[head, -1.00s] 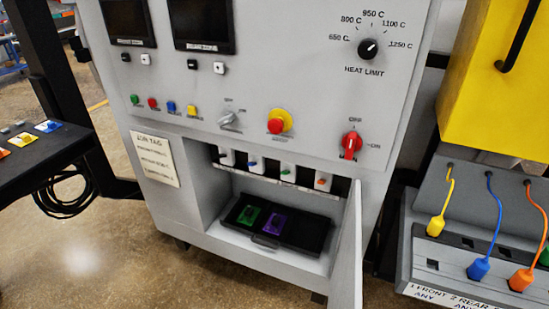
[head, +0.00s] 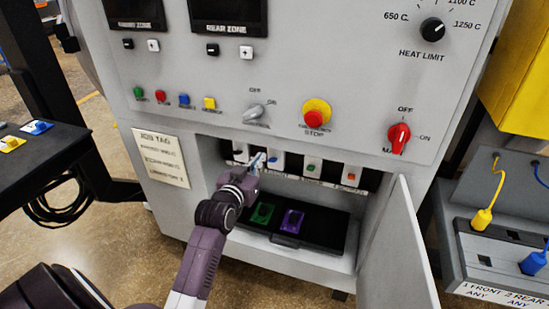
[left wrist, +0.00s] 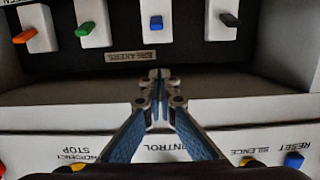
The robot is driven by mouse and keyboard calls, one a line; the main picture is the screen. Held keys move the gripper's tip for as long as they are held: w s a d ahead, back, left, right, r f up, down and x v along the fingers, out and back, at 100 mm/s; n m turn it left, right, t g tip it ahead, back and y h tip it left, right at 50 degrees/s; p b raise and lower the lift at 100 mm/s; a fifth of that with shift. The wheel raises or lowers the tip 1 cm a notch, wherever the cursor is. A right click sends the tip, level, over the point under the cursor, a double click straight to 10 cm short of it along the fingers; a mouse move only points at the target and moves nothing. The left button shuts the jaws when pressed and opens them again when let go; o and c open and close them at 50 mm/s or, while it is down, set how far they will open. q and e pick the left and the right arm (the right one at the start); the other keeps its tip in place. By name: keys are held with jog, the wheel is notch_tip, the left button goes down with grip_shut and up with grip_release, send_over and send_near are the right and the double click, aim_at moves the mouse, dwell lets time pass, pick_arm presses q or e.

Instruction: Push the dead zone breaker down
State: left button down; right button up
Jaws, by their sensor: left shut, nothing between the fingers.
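A row of white breakers with coloured levers sits in the open compartment of the grey furnace cabinet: black (head: 240,152), blue (head: 275,160), green (head: 313,168) and orange (head: 350,176). The left wrist view shows them in reverse order: orange (left wrist: 24,36), green (left wrist: 85,29), blue (left wrist: 156,22) and black (left wrist: 229,19). No label tells which is the dead zone one. My left gripper (head: 258,161) is shut and empty, in front of the row near the blue breaker. In the left wrist view its closed tips (left wrist: 158,76) point towards the blue breaker, apart from it. My right gripper is not in view.
A dark tray with a green piece (head: 263,213) and a purple piece (head: 292,221) lies below the breakers. The open door (head: 398,250) stands right of the compartment.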

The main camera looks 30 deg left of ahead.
pick_arm(q)
jog(key=p, duration=0.1)
send_over(270, 159)
jog(key=shift+f, duration=0.75)
jog(key=f, duration=0.1)
jog(key=s+f, duration=0.1)
jog(key=f, duration=0.1)
jog(key=shift+s+d+f+p, duration=0.2)
jog(key=shift+s+f+p, duration=0.1)
jog(key=shift+p, duration=0.05)
jog(key=shift+f, duration=0.1)
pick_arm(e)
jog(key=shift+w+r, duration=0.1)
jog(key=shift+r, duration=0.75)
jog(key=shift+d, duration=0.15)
pick_arm(q)
jog(key=shift+d, duration=0.1)
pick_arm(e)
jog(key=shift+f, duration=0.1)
